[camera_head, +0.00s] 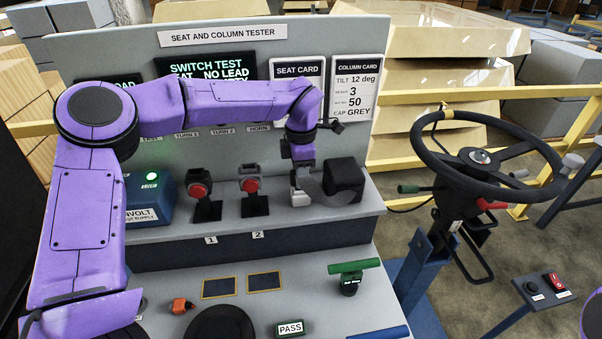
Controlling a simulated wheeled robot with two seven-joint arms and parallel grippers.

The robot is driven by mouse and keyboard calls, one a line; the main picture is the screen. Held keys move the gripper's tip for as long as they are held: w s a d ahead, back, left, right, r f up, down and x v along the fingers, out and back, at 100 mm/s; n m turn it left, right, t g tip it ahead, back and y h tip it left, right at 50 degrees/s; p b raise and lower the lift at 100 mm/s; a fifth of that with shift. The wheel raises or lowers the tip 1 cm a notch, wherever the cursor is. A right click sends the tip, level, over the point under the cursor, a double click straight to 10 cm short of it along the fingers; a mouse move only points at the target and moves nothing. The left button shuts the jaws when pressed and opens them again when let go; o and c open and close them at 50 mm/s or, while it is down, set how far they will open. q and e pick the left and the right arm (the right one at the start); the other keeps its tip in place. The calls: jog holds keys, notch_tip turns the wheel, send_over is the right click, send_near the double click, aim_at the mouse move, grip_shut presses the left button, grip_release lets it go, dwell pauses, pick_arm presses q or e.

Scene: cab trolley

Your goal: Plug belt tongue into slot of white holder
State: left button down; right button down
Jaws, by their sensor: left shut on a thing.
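My left gripper (301,182) reaches down from the purple arm to the tester's shelf and is shut on the belt tongue. The tongue is mostly hidden by the fingers. Grey belt webbing (316,189) runs from the gripper to a black block (345,174) on the right. A small white holder (300,199) stands directly below the fingertips. Its slot is hidden, and I cannot tell whether the tongue is in it or just above it. My right gripper is not in view; only a purple piece of my arm shows at the lower right edge.
Two black buckle stands with red buttons, at 1 (205,195) and 2 (252,189), stand left of the holder. A blue supply box (150,197) is further left. A green-handled tool (350,277) stands on the lower deck. A steering wheel (483,158) is at right.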

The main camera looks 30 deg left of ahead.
pick_arm(q)
jog(key=shift+r+p, duration=0.1)
jog(key=shift+p, duration=0.25)
jog(key=shift+f+b, duration=0.3)
jog(key=shift+f, duration=0.3)
dwell(0.5)
jog(key=c, duration=0.8)
grip_release()
jog(key=shift+c, duration=0.2)
jog(key=shift+r, duration=0.1)
jog(key=shift+r, duration=0.4)
notch_tip(320, 180, up, 10)
jog(key=shift+f+b, duration=0.2)
jog(key=shift+b, duration=0.55)
